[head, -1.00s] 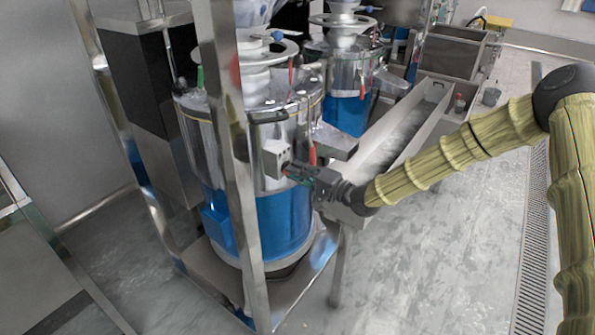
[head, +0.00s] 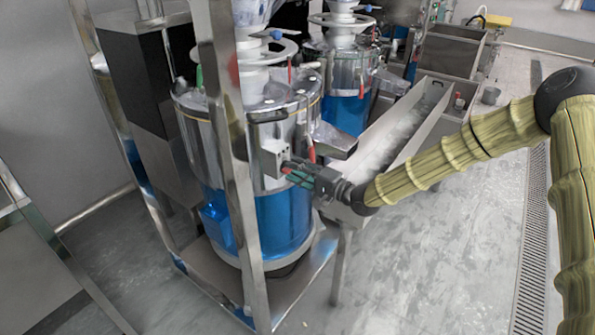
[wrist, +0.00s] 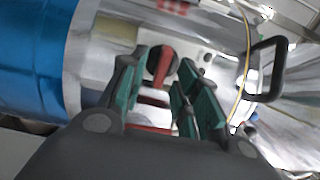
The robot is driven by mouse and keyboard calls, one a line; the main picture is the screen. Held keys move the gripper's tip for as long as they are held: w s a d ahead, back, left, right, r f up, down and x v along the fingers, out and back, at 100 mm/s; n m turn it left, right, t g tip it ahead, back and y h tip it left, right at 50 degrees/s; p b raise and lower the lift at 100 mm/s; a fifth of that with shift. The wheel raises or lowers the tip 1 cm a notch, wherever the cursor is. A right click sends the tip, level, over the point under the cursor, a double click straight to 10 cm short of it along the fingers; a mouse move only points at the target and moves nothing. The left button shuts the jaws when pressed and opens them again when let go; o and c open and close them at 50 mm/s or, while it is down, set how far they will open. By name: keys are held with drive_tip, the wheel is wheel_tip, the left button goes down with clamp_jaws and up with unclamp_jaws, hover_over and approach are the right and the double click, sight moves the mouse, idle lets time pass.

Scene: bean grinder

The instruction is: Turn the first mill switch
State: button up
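The first mill (head: 228,155) is the nearer steel drum with a blue lower part. A small grey switch box (head: 272,160) sits on its front. In the wrist view the red switch handle (wrist: 162,64) shows on a pale plate, tilted. My gripper (head: 290,171) is at the switch box, reaching in from the right. In the wrist view my gripper's green-padded fingers (wrist: 160,80) are apart, with the red handle between their tips. A gap shows between the fingers, and I cannot tell whether either pad touches the handle. In the head view the handle is not clearly visible.
A steel frame post (head: 230,150) stands in front of the mill. A second mill (head: 345,90) stands behind. A long metal trough (head: 428,125) runs to the back right. A black loop handle (wrist: 268,70) is right of the fingers. Floor on the right is clear.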

drive_tip(key=v, duration=1.2)
idle(0.5)
drive_tip(key=s+f+n+g+h+p, duration=0.2)
drive_tip(key=s+f+g+h, duration=0.4)
drive_tip(key=s+f, duration=1.55)
drive_tip(key=s+d+f+n+g+h+p, duration=0.1)
drive_tip(key=s+d+f+n+g+h, duration=0.1)
drive_tip(key=s+d, duration=0.4)
drive_tip(key=s+d+f+n+g+h+p, duration=0.1)
drive_tip(key=s+d+f+h, duration=0.4)
drive_tip(key=s, duration=1.2)
drive_tip(key=shift+s+d+n+g+h, duration=0.15)
drive_tip(key=shift+d+n+g+h, duration=0.6)
drive_tip(key=shift+n, duration=0.25)
drive_tip(key=shift+a+f, duration=0.1)
drive_tip(key=shift+f, duration=0.05)
